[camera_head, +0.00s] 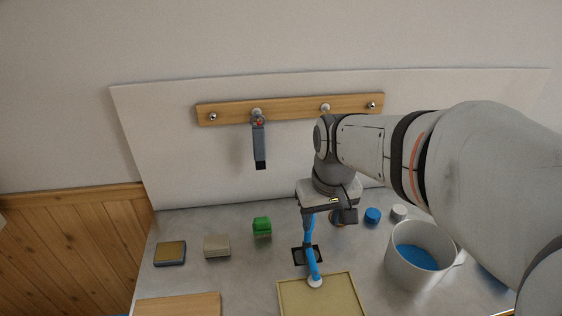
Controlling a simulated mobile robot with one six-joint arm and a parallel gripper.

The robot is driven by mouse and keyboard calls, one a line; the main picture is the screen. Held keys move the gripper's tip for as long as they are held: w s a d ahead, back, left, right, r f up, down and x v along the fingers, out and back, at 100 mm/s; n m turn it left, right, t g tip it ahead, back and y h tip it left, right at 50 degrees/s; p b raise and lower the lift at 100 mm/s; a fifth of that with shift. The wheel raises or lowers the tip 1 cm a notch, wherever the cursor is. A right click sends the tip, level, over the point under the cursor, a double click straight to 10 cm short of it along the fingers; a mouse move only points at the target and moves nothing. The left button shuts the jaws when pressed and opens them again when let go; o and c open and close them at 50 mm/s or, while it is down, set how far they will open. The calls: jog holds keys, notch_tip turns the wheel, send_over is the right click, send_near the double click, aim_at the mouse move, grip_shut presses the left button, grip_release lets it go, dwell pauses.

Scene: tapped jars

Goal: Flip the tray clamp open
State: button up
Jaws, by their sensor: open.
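The tray clamp (312,262) is blue, on a dark square base at the tray's back edge. Its lower arm reaches forward and down to a pale round pad that appears to rest on the tray's rim. Another blue part of it stands up toward my gripper. The tray (318,301) is shallow and pale yellow, cut off by the bottom of the view. My gripper (327,214) is open, pointing down, just above and behind the clamp. One finger overlaps the top of the upright blue part in the picture; I cannot tell whether they touch.
A white pot with blue contents (393,265) stands right of the tray. A blue lid (372,215) and a white lid (399,212) lie behind it. A green-topped block (262,227), a grey block (217,245) and a dark-edged box (170,253) stand left. A grey tool (259,145) hangs on the wall rail.

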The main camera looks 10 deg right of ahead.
jog(key=shift+n+g, duration=0.5)
jog(key=shift+g, duration=0.2)
jog(key=w, duration=0.2)
jog(key=w+f, duration=0.1)
jog(key=w, duration=0.4)
jog(key=shift+w+f, duration=0.2)
jog(key=shift+f, duration=0.15)
jog(key=shift+w+f, duration=0.1)
jog(key=shift+f, duration=0.15)
notch_tip(320, 180, down, 7)
jog(key=shift+a+f, duration=0.15)
jog(key=shift+c, duration=0.5)
